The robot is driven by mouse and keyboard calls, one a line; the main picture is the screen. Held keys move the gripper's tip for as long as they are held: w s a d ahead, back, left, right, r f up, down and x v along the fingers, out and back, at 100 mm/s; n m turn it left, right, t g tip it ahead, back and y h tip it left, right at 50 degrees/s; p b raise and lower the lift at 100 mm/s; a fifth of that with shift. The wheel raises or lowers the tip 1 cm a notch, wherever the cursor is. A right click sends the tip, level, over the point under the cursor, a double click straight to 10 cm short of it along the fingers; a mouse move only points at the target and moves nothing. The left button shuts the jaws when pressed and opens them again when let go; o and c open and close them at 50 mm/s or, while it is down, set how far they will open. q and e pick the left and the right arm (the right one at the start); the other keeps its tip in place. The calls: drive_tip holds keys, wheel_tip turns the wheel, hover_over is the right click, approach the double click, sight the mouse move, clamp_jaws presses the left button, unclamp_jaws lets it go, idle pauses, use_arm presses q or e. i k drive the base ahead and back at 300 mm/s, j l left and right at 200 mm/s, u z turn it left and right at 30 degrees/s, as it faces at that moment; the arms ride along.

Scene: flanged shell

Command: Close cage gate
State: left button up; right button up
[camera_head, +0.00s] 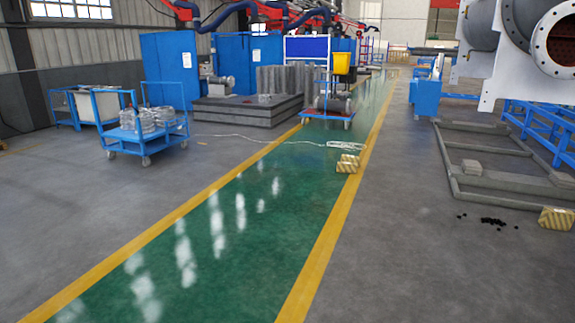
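I see no cage gate that I can make out for certain in the head view. Neither of my grippers is in view.
A green walkway (225,230) with yellow edge lines runs ahead, mostly clear. A yellow-striped box (347,163) sits on its right line, another (557,219) at far right near black bits (492,221). A loaded trolley (332,122) stands farther along. A grey frame (450,172) lies right.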

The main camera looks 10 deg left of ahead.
sight(179, 122)
drive_tip(key=i+j+u, duration=0.35)
drive_tip(key=i, duration=0.35)
drive_tip(key=i+j+u, duration=0.35)
drive_tip(key=i, duration=0.35)
drive_tip(key=i+u, duration=0.35)
drive_tip(key=i, duration=2.3)
drive_tip(key=i+l, duration=0.1)
drive_tip(key=i, duration=3.7)
drive_tip(key=i+l, duration=0.1)
drive_tip(key=i, duration=1.8)
drive_tip(key=j+u, duration=0.05)
drive_tip(key=j, duration=0.05)
